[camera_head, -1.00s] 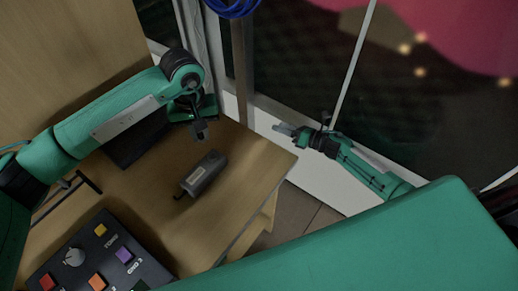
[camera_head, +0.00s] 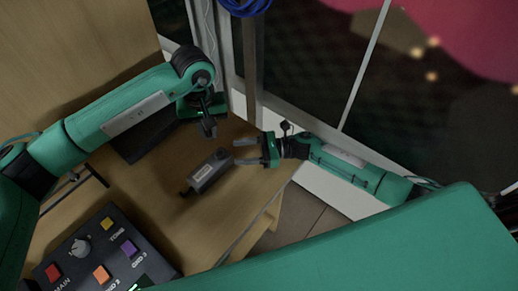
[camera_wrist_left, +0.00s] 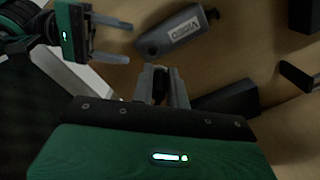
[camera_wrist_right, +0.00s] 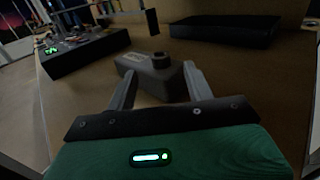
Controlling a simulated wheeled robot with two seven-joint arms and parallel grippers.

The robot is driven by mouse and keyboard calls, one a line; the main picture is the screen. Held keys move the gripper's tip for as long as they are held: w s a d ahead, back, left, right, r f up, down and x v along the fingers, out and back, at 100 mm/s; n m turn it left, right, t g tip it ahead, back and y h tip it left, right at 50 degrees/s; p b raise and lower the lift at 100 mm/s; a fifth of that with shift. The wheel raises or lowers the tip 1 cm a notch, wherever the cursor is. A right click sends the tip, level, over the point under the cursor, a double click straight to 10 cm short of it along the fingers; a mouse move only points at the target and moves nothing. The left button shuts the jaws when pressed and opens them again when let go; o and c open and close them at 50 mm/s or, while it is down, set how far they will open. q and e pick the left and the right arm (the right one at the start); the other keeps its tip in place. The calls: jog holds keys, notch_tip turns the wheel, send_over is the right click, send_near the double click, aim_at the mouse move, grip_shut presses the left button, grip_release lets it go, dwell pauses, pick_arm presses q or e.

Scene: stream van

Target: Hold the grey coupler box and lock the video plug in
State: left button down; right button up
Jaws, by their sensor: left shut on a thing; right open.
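The grey coupler box (camera_head: 212,168) lies on the wooden table, with a pale label reading VIDEO in the left wrist view (camera_wrist_left: 165,36). A dark round collar shows on it in the right wrist view (camera_wrist_right: 160,60). My left gripper (camera_head: 209,128) is shut on a small dark piece (camera_wrist_left: 158,86), apparently the video plug, above the table and apart from the box; the jaws hide much of it. My right gripper (camera_head: 243,151) is open at the box's right end. Its fingers (camera_wrist_right: 160,84) point at the box; I cannot tell whether they flank it.
A control panel with coloured buttons (camera_head: 64,243) stands at the front left. A flat black case (camera_wrist_right: 225,30) lies at the back of the table. A dark bar (camera_head: 92,174) is at the left. The table's right edge runs below my right gripper.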

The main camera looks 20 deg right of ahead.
aim_at(224, 153)
jog(key=shift+w+a, duration=0.25)
jog(key=shift+a, duration=1)
jog(key=shift+w+a, duration=0.25)
jog(key=shift+a, duration=0.95)
grip_shut()
pick_arm(q)
jog(key=n, duration=0.3)
jog(key=shift+w+d+f+n, duration=0.2)
jog(key=shift+d+f+n, duration=0.1)
jog(key=shift+f+n, duration=0.1)
jog(key=n, duration=0.4)
jog(key=shift+w+d+f+n, duration=0.25)
jog(key=shift+d+f+n, duration=0.1)
jog(key=shift+f+n, duration=0.05)
jog(key=n, duration=0.2)
jog(key=f+n, duration=0.1)
jog(key=n, duration=0.2)
jog(key=d+n, duration=0.1)
jog(key=n, duration=0.2)
jog(key=shift+w+f, duration=0.2)
jog(key=shift+w, duration=0.2)
